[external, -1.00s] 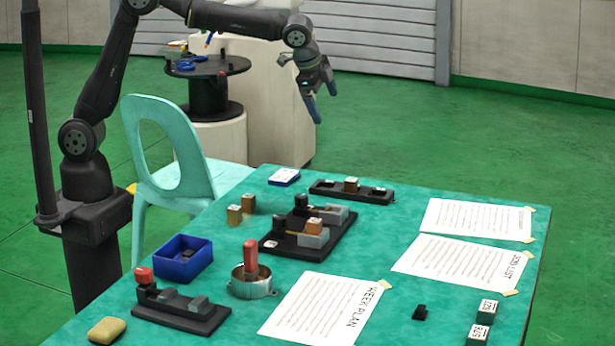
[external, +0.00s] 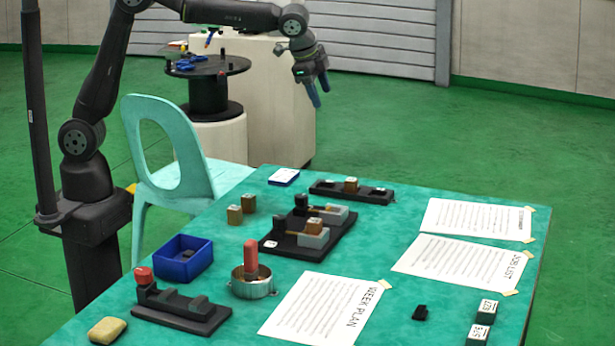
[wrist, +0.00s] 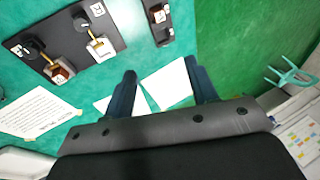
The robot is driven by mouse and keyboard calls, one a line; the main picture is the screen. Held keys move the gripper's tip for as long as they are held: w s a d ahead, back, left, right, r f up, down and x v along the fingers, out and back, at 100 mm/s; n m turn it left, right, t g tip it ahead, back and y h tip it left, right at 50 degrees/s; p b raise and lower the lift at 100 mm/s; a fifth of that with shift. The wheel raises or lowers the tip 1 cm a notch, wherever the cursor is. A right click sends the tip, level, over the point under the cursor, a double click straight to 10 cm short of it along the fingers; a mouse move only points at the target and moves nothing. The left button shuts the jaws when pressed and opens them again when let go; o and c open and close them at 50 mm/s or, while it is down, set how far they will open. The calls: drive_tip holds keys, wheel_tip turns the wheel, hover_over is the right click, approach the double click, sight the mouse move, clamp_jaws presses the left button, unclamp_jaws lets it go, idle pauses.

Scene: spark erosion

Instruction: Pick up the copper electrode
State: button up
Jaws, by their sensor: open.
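My gripper (external: 320,96) is open and empty, high above and beyond the table's far edge; its two dark blue fingers also show in the wrist view (wrist: 160,68). Several copper-brown blocks are on the table. One block (external: 350,184) sits in the middle of the long black rack (external: 325,190). Another block (external: 314,226) is on the black fixture (external: 285,242), which also shows in the wrist view (wrist: 75,55). I cannot tell which is the copper electrode.
A red-handled piece (external: 251,258) stands in a round metal cup. A blue bin (external: 183,258), a black stand with a red knob (external: 180,308) and a yellowish pad (external: 107,330) lie on the near left. Paper sheets (external: 460,265) cover the right. A turquoise chair (external: 170,165) stands beside the table.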

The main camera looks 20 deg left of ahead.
drive_tip(key=s+d+f+g+y, duration=0.1)
drive_tip(key=s+d+f, duration=0.15)
drive_tip(key=s, duration=0.35)
drive_tip(key=s+d+f+g, duration=0.1)
drive_tip(key=s+d+f, duration=0.15)
drive_tip(key=s, duration=0.35)
drive_tip(key=g+y, duration=0.1)
drive_tip(key=g, duration=0.1)
hover_over(315, 220)
drive_tip(key=f, duration=1.3)
drive_tip(key=shift+s+a, duration=0.2)
drive_tip(key=shift+a, duration=0.15)
drive_tip(key=shift+d+f, duration=0.2)
drive_tip(key=shift+f, duration=1.3)
drive_tip(key=shift+d+f, duration=0.15)
drive_tip(key=shift+f, duration=1.3)
drive_tip(key=shift+w+r, duration=0.1)
clamp_jaws()
